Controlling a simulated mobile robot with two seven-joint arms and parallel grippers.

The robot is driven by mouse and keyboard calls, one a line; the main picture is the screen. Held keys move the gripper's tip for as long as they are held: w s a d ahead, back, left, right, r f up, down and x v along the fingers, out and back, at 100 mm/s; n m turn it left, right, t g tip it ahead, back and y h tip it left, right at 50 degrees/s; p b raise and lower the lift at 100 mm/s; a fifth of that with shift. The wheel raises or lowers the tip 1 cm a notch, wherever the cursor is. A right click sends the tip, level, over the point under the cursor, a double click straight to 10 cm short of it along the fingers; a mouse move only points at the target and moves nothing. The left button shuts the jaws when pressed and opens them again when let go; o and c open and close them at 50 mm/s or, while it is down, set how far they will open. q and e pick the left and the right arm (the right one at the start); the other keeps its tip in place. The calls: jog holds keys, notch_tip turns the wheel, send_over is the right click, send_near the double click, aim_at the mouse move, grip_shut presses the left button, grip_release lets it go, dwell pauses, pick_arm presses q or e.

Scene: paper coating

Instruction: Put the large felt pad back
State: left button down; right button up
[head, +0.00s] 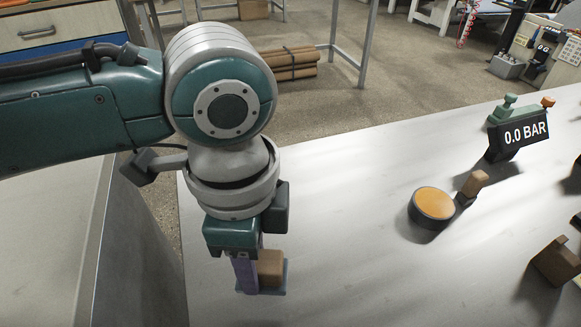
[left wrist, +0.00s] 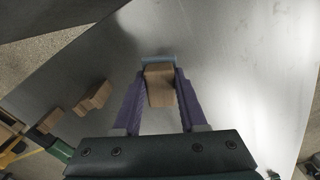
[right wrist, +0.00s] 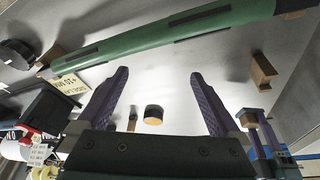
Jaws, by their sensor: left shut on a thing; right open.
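The large felt pad (head: 271,268) appears as a brown wooden block with a thin blue-grey layer along its lower edge. My left gripper (head: 257,286) points down over the pale table and is shut on the block. In the left wrist view the block (left wrist: 160,88) sits between both purple fingers, with the blue-grey layer (left wrist: 158,58) at its far end. I cannot tell whether it touches the table. My right gripper (right wrist: 159,77) is open and empty; it is outside the head view.
The table (head: 330,215) is clear around the held pad. An orange-topped round pot (head: 433,202) stands to the right beside a small wooden-ended item (head: 474,183). A 0.0 BAR display (head: 520,136) and a brown block (head: 556,262) stand further right. A long green bar (right wrist: 170,38) crosses the right wrist view.

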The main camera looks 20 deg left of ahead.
pick_arm(q)
jog(key=shift+f+b, duration=0.7)
jog(key=shift+f, duration=1.5)
jog(key=shift+f, duration=0.1)
jog(key=shift+c, duration=2.3)
grip_release()
notch_tip(320, 180, up, 12)
jog(key=p, duration=0.4)
jog(key=s+d+n+h, duration=0.2)
jog(key=s+d+h, duration=0.1)
jog(key=s+d, duration=0.15)
jog(key=s+a+n+t+y, duration=0.1)
jog(key=s+a+n, duration=0.1)
jog(key=a+n, duration=0.2)
jog(key=s+a+n+t+y, duration=0.1)
jog(key=s+a+n, duration=0.2)
jog(key=a, duration=0.1)
jog(key=s+a+n+t, duration=0.1)
jog(key=s+a+n, duration=0.1)
jog(key=a+n, duration=0.2)
jog(key=shift+s+a+f+n+t+y, duration=0.15)
jog(key=shift+a+y, duration=0.05)
jog(key=shift+a, duration=0.1)
jog(key=shift+s+a+f+n+t+y, duration=0.1)
jog(key=shift+a+n+t+y, duration=0.1)
jog(key=shift+a, duration=0.1)
